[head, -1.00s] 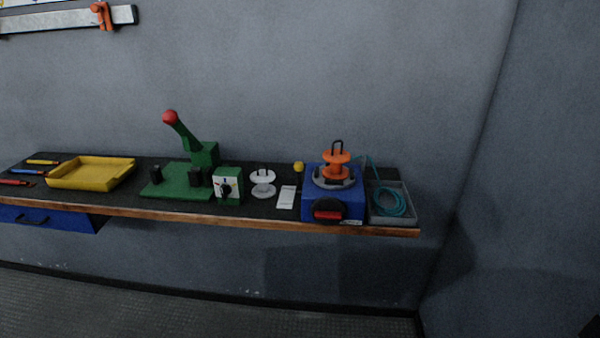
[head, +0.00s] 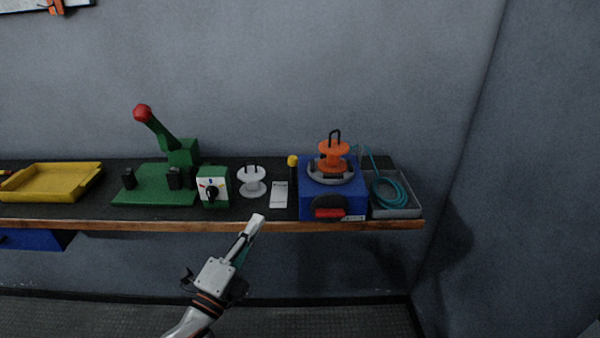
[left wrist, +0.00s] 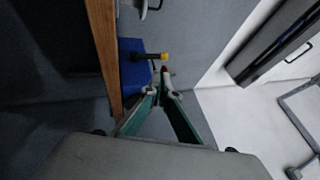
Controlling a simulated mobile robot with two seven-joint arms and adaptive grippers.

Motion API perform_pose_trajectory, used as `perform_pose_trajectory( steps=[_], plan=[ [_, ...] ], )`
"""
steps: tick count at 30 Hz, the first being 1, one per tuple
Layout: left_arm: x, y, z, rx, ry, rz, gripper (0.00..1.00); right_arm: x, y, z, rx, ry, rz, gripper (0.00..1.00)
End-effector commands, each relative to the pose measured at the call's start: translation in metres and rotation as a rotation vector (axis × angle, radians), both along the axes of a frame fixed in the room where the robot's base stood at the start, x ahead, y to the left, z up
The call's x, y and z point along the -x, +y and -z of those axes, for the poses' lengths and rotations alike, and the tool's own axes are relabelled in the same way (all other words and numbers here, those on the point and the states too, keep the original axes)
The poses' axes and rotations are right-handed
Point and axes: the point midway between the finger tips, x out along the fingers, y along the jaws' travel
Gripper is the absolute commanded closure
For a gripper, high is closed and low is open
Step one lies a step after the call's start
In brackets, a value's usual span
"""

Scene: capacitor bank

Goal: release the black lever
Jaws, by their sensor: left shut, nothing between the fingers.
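The black lever (head: 293,175) has a yellow knob at its top and stands about upright at the left side of the blue box (head: 333,200). In the left wrist view the lever (left wrist: 147,57) lies across the picture, its yellow knob to the right, beside the blue box (left wrist: 134,75). My left gripper (head: 257,222) is shut and empty. It overlaps the bench's front edge in the head view, below and left of the lever, apart from it. In the left wrist view its closed fingertips (left wrist: 163,82) show below the lever. My right gripper is not in view.
An orange spool (head: 333,153) sits on the blue box. A grey tray (head: 400,211) with teal cable is at its right. A white card (head: 279,195), white spool (head: 251,183), switch box (head: 214,187) and green press (head: 165,195) stand left. The wooden bench edge (head: 120,225) runs in front.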

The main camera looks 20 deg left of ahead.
Motion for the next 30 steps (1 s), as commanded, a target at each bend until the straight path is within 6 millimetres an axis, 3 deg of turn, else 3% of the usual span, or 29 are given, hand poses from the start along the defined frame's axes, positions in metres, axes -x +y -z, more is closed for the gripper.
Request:
perform_pose_trajectory(
  steps=[17, 23, 30],
  plan=[
    [-0.005, -0.001, -0.011, -0.048, -0.036, -0.01, 1.0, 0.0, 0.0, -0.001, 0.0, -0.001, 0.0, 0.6],
    [-0.029, -0.005, -0.022, -0.047, -0.038, -0.01, 1.0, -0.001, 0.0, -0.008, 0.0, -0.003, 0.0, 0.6],
    [-0.073, -0.014, -0.038, -0.048, -0.037, -0.01, 1.0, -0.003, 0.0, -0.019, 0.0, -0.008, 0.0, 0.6]
  ],
)
